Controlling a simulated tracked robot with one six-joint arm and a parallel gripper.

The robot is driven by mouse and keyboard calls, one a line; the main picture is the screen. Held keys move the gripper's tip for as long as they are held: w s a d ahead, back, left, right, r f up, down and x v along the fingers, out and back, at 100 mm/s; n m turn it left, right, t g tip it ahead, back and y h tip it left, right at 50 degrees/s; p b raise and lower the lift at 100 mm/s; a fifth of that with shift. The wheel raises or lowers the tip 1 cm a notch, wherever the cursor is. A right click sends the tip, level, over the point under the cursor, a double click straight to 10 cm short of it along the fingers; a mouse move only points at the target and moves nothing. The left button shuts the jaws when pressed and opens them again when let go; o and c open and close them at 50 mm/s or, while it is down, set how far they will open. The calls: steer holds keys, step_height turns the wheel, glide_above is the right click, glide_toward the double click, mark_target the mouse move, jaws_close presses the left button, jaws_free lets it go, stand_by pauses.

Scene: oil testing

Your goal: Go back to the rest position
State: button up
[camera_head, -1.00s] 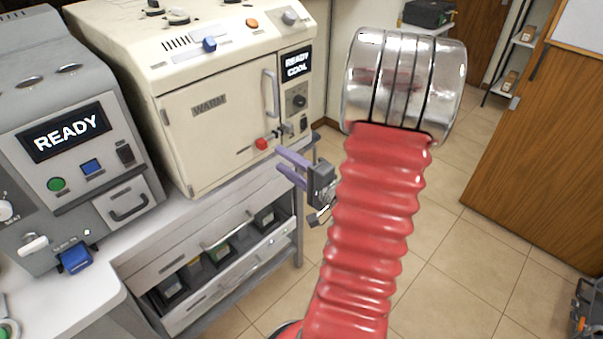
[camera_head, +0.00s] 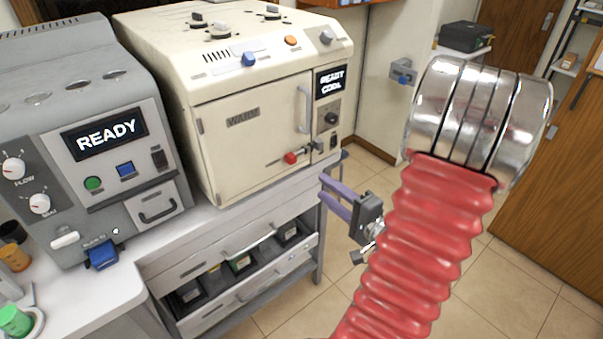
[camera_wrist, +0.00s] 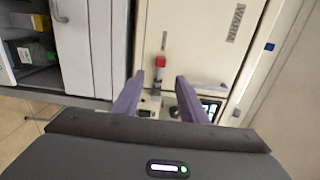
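My gripper (camera_head: 337,197) has two purple fingers and sits at the right front of the cream oven, near its lower right corner. In the wrist view my gripper (camera_wrist: 156,92) has its fingers apart with nothing held between them. The oven (camera_head: 262,135) has a shut door marked WARM, a red-knobbed latch (camera_head: 291,158) and a small display reading READY COOL. In the wrist view the red latch (camera_wrist: 160,62) shows beyond the fingertips, apart from them. My red bellows arm hides part of the floor and the wall behind.
A grey machine (camera_head: 75,150) with a READY display stands left on the white bench (camera_head: 100,298). A green-topped item (camera_head: 14,320) is at the bench's left. An open drawer (camera_head: 252,282) below the oven holds several boxes. Tiled floor (camera_head: 300,312) is bare right of the bench.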

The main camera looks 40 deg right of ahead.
stand_by(0.3)
steer(key=s+d+f+n+g+h, duration=0.55)
steer(key=s+d+f+g, duration=0.4)
steer(key=f+g, duration=0.35)
steer(key=w+a+r+n+y, duration=0.1)
steer(key=a+r+n, duration=0.3)
steer(key=a, duration=0.9)
steer(key=w+a+r+n+y, duration=0.2)
steer(key=a+r+n, duration=0.3)
steer(key=a+r, duration=0.5)
steer(key=w+a+r+n+y, duration=0.2)
steer(key=a+r, duration=0.5)
steer(key=a, duration=1.1)
steer(key=shift+r+n+t+y, duration=0.35)
steer(key=shift+n+y, duration=0.5)
steer(key=shift+n, duration=0.3)
